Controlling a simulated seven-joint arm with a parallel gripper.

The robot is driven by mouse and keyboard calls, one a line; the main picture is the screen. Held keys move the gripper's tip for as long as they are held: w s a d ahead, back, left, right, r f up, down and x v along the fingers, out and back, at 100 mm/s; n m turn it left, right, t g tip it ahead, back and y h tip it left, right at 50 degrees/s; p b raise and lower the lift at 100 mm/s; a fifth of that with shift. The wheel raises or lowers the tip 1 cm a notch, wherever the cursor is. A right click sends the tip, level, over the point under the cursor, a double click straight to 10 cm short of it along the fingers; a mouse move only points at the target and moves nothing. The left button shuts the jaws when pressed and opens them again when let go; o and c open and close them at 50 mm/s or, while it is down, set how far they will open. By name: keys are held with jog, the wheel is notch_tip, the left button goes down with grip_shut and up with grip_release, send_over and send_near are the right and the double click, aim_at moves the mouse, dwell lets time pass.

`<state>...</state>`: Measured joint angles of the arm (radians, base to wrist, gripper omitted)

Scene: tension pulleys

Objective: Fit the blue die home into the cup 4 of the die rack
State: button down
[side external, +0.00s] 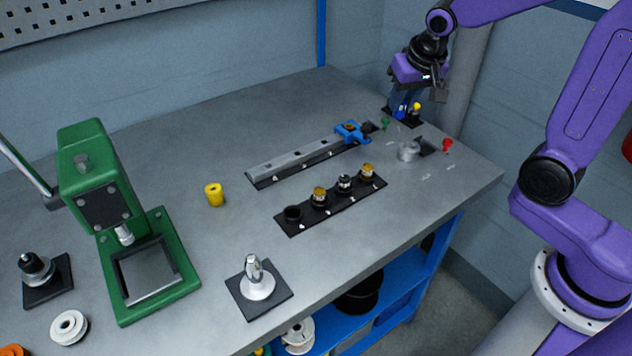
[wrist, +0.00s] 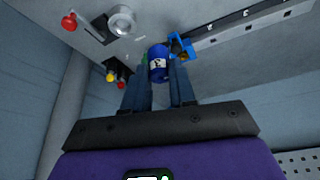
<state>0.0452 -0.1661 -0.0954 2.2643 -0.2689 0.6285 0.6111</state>
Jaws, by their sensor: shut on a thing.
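The blue die (wrist: 158,54) is a short cylinder with a white marked label, held between my gripper's fingers (wrist: 160,80) in the wrist view. In the side external view my gripper (side external: 402,98) is at the back right of the bench, and the blue die (side external: 401,111) shows small at its fingertips. The die rack (side external: 336,208) is a black strip in the middle of the bench. Its left-end cup (side external: 292,213) looks empty; the other cups hold dark or brass-topped dies. Cup numbers are too small to read. My gripper is far from the rack.
A long grey rail with a blue clamp (side external: 352,131) lies behind the rack. A yellow cylinder (side external: 214,194), a green press (side external: 100,210) and a metal post on a black plate (side external: 258,290) stand left. A red knob (side external: 447,145) and grey cylinder (side external: 408,151) are right.

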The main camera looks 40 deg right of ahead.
jog(key=a+f+m+g+h, duration=0.1)
jog(key=a+f+m, duration=0.2)
jog(key=a, duration=1.1)
jog(key=a+f+m+h, duration=0.1)
jog(key=a+f+m, duration=0.15)
jog(key=a, duration=1.05)
jog(key=shift+w+a+f, duration=0.1)
jog(key=shift+f, duration=1.5)
jog(key=shift+w+a+f, duration=0.1)
jog(key=shift+f, duration=1.45)
jog(key=shift+d+f, duration=0.1)
jog(key=shift+f, duration=0.4)
jog(key=shift+f, duration=0.75)
jog(key=shift+f, duration=0.1)
jog(key=c, duration=0.8)
grip_release()
jog(key=shift+c, duration=0.2)
